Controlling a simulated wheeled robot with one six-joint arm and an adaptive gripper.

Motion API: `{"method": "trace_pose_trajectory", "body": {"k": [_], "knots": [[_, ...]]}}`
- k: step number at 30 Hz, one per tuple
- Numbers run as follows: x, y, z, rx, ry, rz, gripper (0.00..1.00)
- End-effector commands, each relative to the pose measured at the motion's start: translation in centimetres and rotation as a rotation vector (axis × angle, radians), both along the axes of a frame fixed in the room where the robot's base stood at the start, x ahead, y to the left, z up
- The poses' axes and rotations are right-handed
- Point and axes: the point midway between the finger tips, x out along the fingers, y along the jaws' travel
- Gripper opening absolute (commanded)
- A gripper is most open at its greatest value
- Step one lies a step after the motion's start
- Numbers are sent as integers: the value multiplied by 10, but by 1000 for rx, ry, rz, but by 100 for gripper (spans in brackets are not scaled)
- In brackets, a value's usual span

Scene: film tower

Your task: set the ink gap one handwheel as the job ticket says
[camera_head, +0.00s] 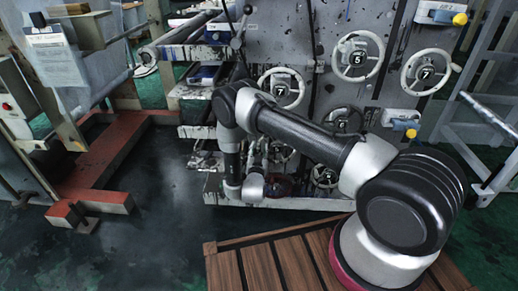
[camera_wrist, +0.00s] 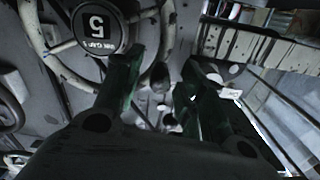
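In the wrist view, a pale handwheel (camera_wrist: 168,28) fills the upper left. Its black hub (camera_wrist: 97,27) shows upside-down "INK GAP" lettering and a large 5; the end of the lettering is too small to read surely. My gripper (camera_wrist: 158,88) shows two dark green fingers spread apart, with nothing seen held between them. The left finger overlaps the hub's lower right edge in the picture; I cannot tell whether it touches. In the head view my gripper is hidden low by the machine. A white sheet (camera_head: 55,55), perhaps the job ticket, hangs at upper left, unreadable.
The head view shows several more handwheels, one marked 5 (camera_head: 358,57) and one marked 7 (camera_head: 427,72), on a grey spattered panel (camera_head: 310,40). A red-brown frame (camera_head: 110,150) stands left. A slatted wooden platform (camera_head: 275,262) lies in front. Dark floor (camera_head: 140,225) is clear.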

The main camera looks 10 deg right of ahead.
Motion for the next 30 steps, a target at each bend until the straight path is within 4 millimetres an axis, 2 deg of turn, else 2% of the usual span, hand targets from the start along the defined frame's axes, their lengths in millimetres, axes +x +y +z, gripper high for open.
{"method": "trace_pose_trajectory", "body": {"k": [4, 13, 14, 20, 30], "knots": [[15, -5, 0, 0, 1, 0, 40], [19, -6, 0, 0, 2, 1, 40], [18, -6, 0, 0, 2, 1, 38], [18, -6, 0, 0, 2, 1, 2], [18, -6, 1, 8, -1, 1, 0]]}}
